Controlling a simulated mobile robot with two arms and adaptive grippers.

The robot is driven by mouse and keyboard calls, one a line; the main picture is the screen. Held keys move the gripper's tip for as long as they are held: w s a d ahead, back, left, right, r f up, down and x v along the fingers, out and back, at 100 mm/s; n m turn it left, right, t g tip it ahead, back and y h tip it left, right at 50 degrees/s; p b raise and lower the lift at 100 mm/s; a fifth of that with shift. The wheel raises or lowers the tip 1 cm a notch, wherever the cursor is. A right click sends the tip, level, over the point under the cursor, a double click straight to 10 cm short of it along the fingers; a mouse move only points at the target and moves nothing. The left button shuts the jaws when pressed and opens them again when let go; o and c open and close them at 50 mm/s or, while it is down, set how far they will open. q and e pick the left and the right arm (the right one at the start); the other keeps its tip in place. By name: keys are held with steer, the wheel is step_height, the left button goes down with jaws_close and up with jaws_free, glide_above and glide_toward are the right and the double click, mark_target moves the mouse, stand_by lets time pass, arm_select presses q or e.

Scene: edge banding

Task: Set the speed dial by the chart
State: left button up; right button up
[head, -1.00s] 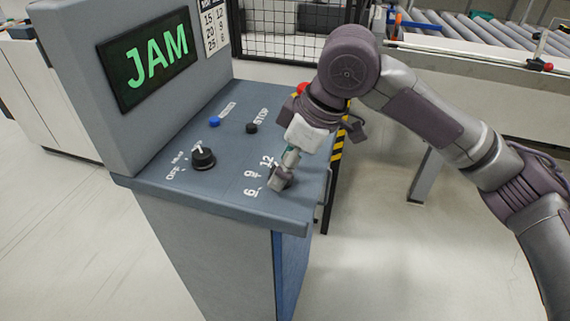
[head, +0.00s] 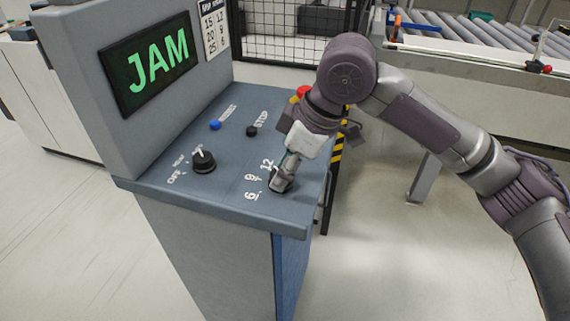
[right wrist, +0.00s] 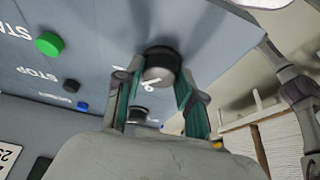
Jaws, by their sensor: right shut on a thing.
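The speed dial (head: 279,184) is a black knob near the front right of the sloping panel, beside the printed numbers 6, 9 and 12. My right gripper (head: 284,178) is shut on it from above and hides much of it. In the right wrist view the dial (right wrist: 160,66) sits between the two fingers of the gripper (right wrist: 155,92). I cannot tell which number its pointer faces. The chart (head: 214,30) on the upright housing pairs 15 with 12, 20 with 9 and 25 with 6; its heading is too small to read. My left gripper is not in view.
A black selector knob (head: 204,161) marked OFF, a blue button (head: 215,125) and a black STOP button (head: 251,131) share the panel. The screen (head: 150,62) shows JAM. A green button (right wrist: 48,44) shows in the right wrist view. A red button (head: 303,91) stands behind my arm.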

steer(key=n+g+p, duration=0.1)
steer(key=n+p, duration=0.1)
steer(key=p, duration=0.1)
steer(key=n+g+p, duration=0.1)
steer(key=n+p, duration=0.2)
steer(key=p, duration=0.1)
steer(key=n+p, duration=0.2)
steer(key=p, duration=0.1)
steer(key=shift+w+r+g+p, duration=0.25)
steer(key=shift+r+g+p, duration=0.05)
steer(key=shift+g+p, duration=0.1)
steer(key=shift+n+p, duration=0.35)
steer(key=shift+n, duration=0.25)
steer(key=shift+w+a+f+n+g+h+p, duration=0.1)
steer(key=shift+n+g+h+p, duration=0.2)
steer(key=shift+n+g+p, duration=0.45)
steer(key=n, duration=0.3)
steer(key=shift+h, duration=0.4)
steer(key=n, duration=0.2)
steer(key=n+g+h, duration=0.1)
steer(key=n, duration=0.1)
steer(key=shift+w+a+f+n+h, duration=0.15)
steer(key=shift+n+h, duration=0.15)
steer(key=shift+n, duration=0.05)
steer(key=o, duration=1.1)
steer(key=shift+o, duration=0.2)
